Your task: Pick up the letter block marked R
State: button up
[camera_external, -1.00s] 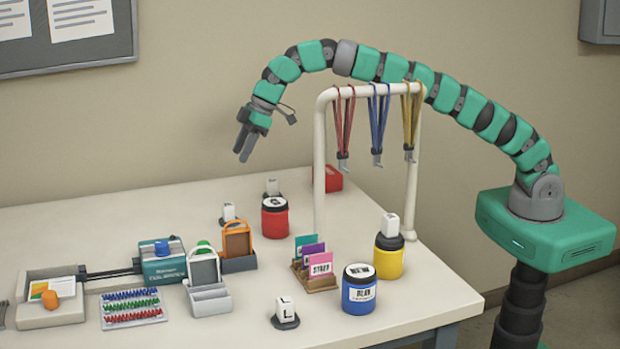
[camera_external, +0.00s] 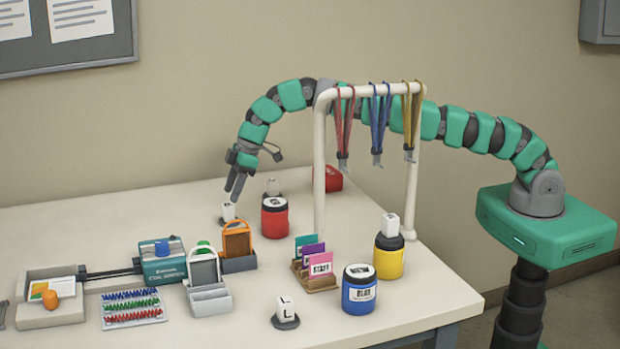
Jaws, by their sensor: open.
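Several white letter blocks show. One block (camera_external: 229,211) stands on a dark round base left of the red jar, right under my gripper (camera_external: 234,192). Another block (camera_external: 272,187) is behind the red jar. A third block (camera_external: 390,226) sits on top of the yellow jar. The block at the front (camera_external: 286,309) shows an L. I cannot read the letters on the other blocks, so I cannot tell which is R. My gripper is open, pointing down, with its fingertips just above or at the top of the block beneath; contact is unclear.
The red jar (camera_external: 275,218) stands close right of the block. The table's back left is clear.

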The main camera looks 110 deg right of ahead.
aim_at(228, 204)
jog(key=shift+s+x, duration=0.15)
jog(key=shift+x, duration=0.9)
jog(key=shift+s+x, duration=0.15)
jog(key=shift+x, duration=0.95)
jog(key=shift+p+x, duration=0.35)
jog(key=shift+x, duration=0.9)
jog(key=c, duration=0.9)
